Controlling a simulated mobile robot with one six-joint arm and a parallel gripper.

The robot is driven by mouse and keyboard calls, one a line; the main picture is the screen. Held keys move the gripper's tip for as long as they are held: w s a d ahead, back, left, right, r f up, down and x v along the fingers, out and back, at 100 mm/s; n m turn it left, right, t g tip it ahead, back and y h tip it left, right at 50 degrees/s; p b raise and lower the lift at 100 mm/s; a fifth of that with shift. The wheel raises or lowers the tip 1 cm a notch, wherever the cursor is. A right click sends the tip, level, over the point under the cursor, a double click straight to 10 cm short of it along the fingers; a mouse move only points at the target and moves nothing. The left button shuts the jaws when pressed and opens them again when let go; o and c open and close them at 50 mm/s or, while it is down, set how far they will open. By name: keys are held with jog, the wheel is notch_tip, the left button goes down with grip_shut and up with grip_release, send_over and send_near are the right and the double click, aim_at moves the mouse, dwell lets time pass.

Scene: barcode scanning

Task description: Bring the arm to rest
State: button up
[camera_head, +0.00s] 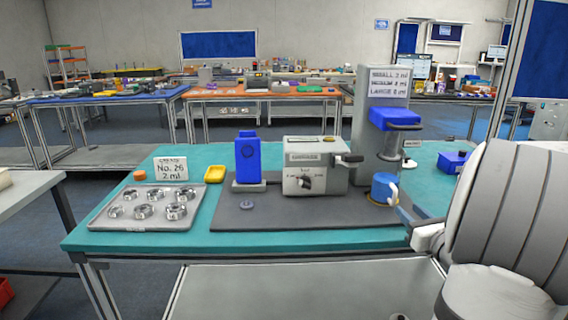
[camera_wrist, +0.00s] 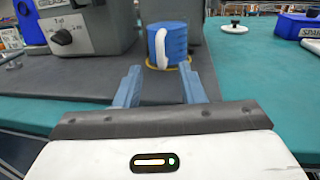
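My gripper shows in the wrist view (camera_wrist: 160,88) with its two blue-grey fingers apart and nothing between them. Ahead of the fingertips stands a blue mug (camera_wrist: 170,46) with a white handle, upright on a yellow ring on the dark mat. In the head view the blue mug (camera_head: 382,188) stands at the mat's right end, below the grey dispenser (camera_head: 366,130). My arm reaches in from the right of the head view. The gripper's fingers are hard to make out there.
A grey machine with a knob (camera_head: 315,168) and a blue device (camera_head: 248,160) stand on the dark mat (camera_head: 290,216). A tray of metal rings (camera_head: 115,222), a sign (camera_head: 171,169) and a yellow box (camera_head: 214,174) are at left. A blue container (camera_head: 452,162) is at right.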

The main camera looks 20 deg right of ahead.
jog(key=a+n+g+y+p, duration=0.1)
jog(key=a+n+y, duration=0.1)
jog(key=a, duration=0.2)
jog(key=w+a+r+n+g+y+p, duration=0.1)
jog(key=a+n+y, duration=0.1)
jog(key=a, duration=0.3)
jog(key=w+a+r+n+g+y+p, duration=0.1)
jog(key=a+n+y, duration=0.1)
jog(key=a+n, duration=0.1)
jog(key=shift+a+r+n, duration=0.2)
jog(key=shift+a+n, duration=0.2)
jog(key=shift+a, duration=0.4)
jog(key=s+a+n+g+y+p, duration=0.4)
jog(key=a+n+g, duration=0.45)
jog(key=a, duration=0.65)
jog(key=s+a+r+n+g+h+p, duration=0.1)
jog(key=s+n+h+p, duration=0.3)
jog(key=n, duration=0.6)
jog(key=s+a+r+n+g+h+p, duration=0.2)
jog(key=s+r+n+g+h+p, duration=0.1)
jog(key=s+n, duration=0.6)
jog(key=shift+s+r+n+h+p, duration=0.15)
jog(key=shift+r+n+h+p, duration=0.1)
jog(key=shift+n+h+p, duration=0.5)
